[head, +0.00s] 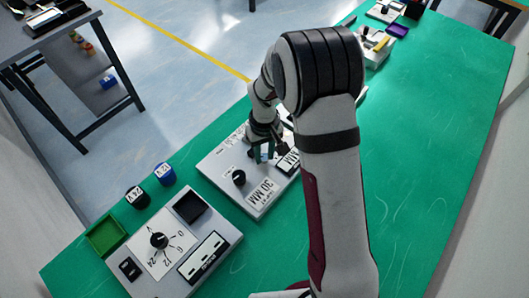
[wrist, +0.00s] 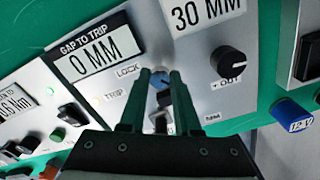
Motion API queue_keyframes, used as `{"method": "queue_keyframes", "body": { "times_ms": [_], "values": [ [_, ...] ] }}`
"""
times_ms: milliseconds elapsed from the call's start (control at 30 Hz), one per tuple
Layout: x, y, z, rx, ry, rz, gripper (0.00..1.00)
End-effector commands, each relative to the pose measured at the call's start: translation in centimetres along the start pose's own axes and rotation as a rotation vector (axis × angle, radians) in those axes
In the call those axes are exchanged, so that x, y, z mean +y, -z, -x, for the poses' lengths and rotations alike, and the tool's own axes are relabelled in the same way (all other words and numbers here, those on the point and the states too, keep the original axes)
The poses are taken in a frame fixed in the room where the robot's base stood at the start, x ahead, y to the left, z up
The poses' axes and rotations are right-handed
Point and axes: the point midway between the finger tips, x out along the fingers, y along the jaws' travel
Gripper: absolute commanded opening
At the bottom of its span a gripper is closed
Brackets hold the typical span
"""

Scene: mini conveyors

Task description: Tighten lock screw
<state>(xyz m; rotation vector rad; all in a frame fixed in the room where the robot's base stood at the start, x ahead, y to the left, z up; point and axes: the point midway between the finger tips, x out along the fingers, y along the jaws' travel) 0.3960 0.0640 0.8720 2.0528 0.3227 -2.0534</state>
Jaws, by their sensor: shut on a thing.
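The lock screw (wrist: 160,82), a small blue-grey knob beside the LOCK label, sits on a light grey panel (wrist: 203,101) in the wrist view. My gripper (wrist: 160,76) has its green fingers on either side of the screw and is shut on it. The fingers hide part of it. A dark part shows between the fingers, below the screw. The panel's displays read 30 MM (wrist: 207,12) and GAP TO TRIP 0 MM (wrist: 93,58). In the head view my gripper (head: 263,152) is over the panel (head: 222,163), and the screw is hidden.
A black adjusting knob (wrist: 228,62) stands right of the screw on the same panel. In the head view, a dial unit (head: 219,245) is at the front left, beside a green tray (head: 106,236), a black 24V cylinder (head: 137,197) and a blue 12V cylinder (head: 164,175). The right tabletop is clear.

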Motion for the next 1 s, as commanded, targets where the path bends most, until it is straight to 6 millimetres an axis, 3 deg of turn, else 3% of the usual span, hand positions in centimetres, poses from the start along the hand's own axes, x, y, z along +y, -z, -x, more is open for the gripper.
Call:
{"method": "queue_keyframes", "body": {
  "times_ms": [500,1000],
  "values": [
    [0.01,0.03,0.07,0.001,0.000,-0.459,0.00],
    [0.01,0.03,0.08,0.001,0.000,-0.696,0.00]
  ]
}}
